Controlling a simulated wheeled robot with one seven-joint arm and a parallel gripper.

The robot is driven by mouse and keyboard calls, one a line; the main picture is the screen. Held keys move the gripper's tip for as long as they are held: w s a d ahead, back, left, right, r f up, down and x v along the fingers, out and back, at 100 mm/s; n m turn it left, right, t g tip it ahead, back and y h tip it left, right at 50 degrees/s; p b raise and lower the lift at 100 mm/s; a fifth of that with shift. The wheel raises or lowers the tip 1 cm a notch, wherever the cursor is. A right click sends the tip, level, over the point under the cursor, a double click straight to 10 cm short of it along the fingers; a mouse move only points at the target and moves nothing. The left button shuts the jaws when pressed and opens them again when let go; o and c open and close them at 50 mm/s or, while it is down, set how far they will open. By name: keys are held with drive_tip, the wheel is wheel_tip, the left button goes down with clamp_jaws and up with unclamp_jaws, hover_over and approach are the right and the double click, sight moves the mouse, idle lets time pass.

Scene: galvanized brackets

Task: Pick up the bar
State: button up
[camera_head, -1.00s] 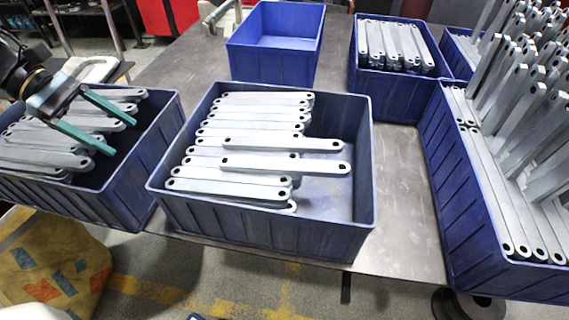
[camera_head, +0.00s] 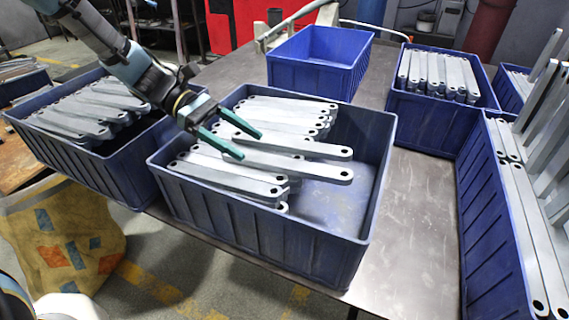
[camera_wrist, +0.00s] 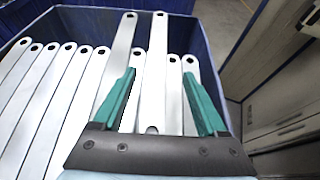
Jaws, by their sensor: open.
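Grey galvanized bars with a hole at each end lie stacked in the blue middle bin (camera_head: 265,240). Two of them stick out farther right than the others: an upper bar (camera_head: 300,146) and a lower bar (camera_head: 295,166). My gripper (camera_head: 240,145) is open over these bars, its teal fingers pointing right and down. In the wrist view the gripper (camera_wrist: 160,105) has a long bar (camera_wrist: 157,75) between its fingers, running away from me. Another long bar (camera_wrist: 118,70) passes by the left finger. I cannot tell whether the fingers touch any bar.
A bin of bars (camera_head: 75,155) stands at left, an empty blue bin (camera_head: 318,60) behind, and a bin of bars (camera_head: 435,105) at back right. A large bin (camera_head: 480,200) with upright bars stands at right. The table (camera_head: 415,220) between is bare.

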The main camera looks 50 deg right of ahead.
sight(276, 161)
drive_tip(key=shift+d+p+x, duration=0.2)
drive_tip(key=shift+p+x, duration=0.75)
drive_tip(key=shift+x, duration=2.35)
drive_tip(key=shift+w+f, duration=0.1)
drive_tip(key=shift+w, duration=0.1)
clamp_jaws()
